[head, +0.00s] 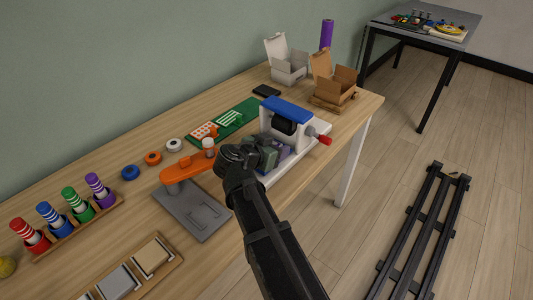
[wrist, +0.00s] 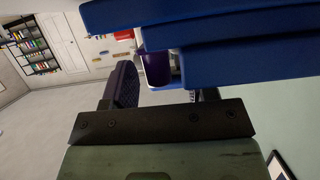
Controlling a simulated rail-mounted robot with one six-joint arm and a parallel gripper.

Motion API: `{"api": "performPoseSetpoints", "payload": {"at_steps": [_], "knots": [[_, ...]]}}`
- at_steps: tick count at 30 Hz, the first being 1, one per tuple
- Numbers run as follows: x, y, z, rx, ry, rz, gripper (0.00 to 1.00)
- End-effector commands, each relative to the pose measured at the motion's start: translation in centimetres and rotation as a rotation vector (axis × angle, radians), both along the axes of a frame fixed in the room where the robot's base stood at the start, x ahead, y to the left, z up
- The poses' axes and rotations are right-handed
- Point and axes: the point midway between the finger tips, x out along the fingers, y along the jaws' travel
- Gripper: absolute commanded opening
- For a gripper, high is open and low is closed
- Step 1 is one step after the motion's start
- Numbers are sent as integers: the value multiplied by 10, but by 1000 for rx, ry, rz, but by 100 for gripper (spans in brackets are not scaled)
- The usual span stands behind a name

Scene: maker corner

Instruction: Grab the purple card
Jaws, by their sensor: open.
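I cannot make out a purple card for certain in either view. In the head view a bluish-purple patch (head: 285,157) shows beside my gripper, low in front of the blue-and-white machine (head: 289,108); it is too small and too covered to name. My gripper (head: 270,154) is at the machine's front, and my arm hides part of that area. In the wrist view my gripper (wrist: 163,92) has its fingers apart with nothing seen held between them. A large blue body (wrist: 215,40) fills the top right, close to the fingers. A purple cylinder (wrist: 156,66) shows beyond the finger gap.
The machine has a red-tipped handle (head: 324,140). An orange arm on a grey base (head: 190,212) stands left of my gripper. A green board (head: 225,122) lies behind. Open white (head: 288,68) and brown (head: 335,88) boxes and a purple cylinder (head: 327,34) stand at the far end.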

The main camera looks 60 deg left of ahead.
Motion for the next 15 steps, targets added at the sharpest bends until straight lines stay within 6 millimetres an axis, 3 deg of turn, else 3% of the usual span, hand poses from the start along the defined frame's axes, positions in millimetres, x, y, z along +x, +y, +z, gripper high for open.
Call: {"api": "performPoseSetpoints", "payload": {"at_steps": [6,15], "knots": [[2,0,0,-1,0,0,51],[2,0,0,0,0,0,5]]}}
